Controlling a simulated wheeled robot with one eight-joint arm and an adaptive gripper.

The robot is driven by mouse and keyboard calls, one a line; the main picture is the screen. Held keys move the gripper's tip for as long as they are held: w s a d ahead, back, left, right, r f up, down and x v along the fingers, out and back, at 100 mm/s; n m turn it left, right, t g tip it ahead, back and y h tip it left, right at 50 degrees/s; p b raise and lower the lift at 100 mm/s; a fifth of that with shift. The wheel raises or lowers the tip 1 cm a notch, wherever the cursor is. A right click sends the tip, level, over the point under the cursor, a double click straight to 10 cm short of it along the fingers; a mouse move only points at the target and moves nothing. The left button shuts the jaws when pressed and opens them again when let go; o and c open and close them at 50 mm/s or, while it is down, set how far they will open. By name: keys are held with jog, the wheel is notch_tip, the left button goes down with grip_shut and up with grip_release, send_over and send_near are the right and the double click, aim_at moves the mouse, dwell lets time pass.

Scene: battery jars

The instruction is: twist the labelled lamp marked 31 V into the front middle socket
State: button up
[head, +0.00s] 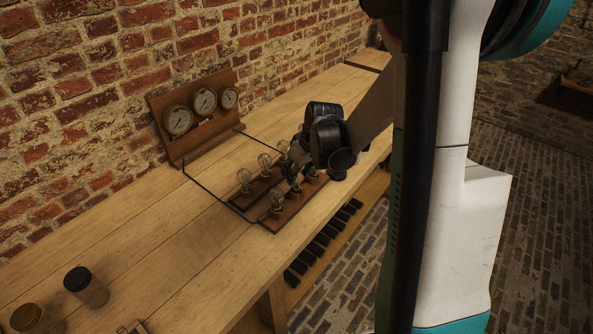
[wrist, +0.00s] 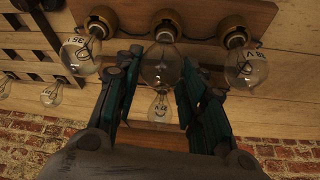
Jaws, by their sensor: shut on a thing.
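My gripper (wrist: 160,100) is shut on a clear glass lamp (wrist: 163,65), with one finger on each side of its bulb. The held lamp stands in line with the middle brass socket (wrist: 165,30) of a wooden board (wrist: 205,12). Its label is not readable, and I cannot tell how deep its base sits. Lamps stand in the sockets on either side, a left one (wrist: 80,55) and a right one (wrist: 245,68), with small printed labels. In the head view my gripper (head: 296,180) is at the middle of the front row, and its fingers mostly hide the held lamp.
Another lamp (wrist: 160,108) stands behind, on a second board. Back-row lamps (head: 264,161) stand close to my gripper. A panel with three gauges (head: 204,101) stands by the brick wall. Dark rods run around the boards. A dark-lidded jar (head: 86,286) is at the lower left.

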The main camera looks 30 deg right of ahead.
jog(key=shift+f+b, duration=0.35)
jog(key=shift+f, duration=0.05)
dwell(0.4)
dwell(0.4)
jog(key=m+h, duration=0.1)
jog(key=m, duration=0.3)
jog(key=shift+a+m+h+b, duration=0.1)
jog(key=shift+m+h+b, duration=0.2)
jog(key=shift+h, duration=0.1)
jog(key=shift+m+h, duration=0.3)
jog(key=shift+m, duration=0.6)
jog(key=shift+m+g+h, duration=0.4)
jog(key=shift+m, duration=0.6)
jog(key=m+g+h, duration=0.1)
jog(key=m, duration=0.3)
jog(key=shift+b, duration=0.35)
jog(key=shift+m, duration=0.3)
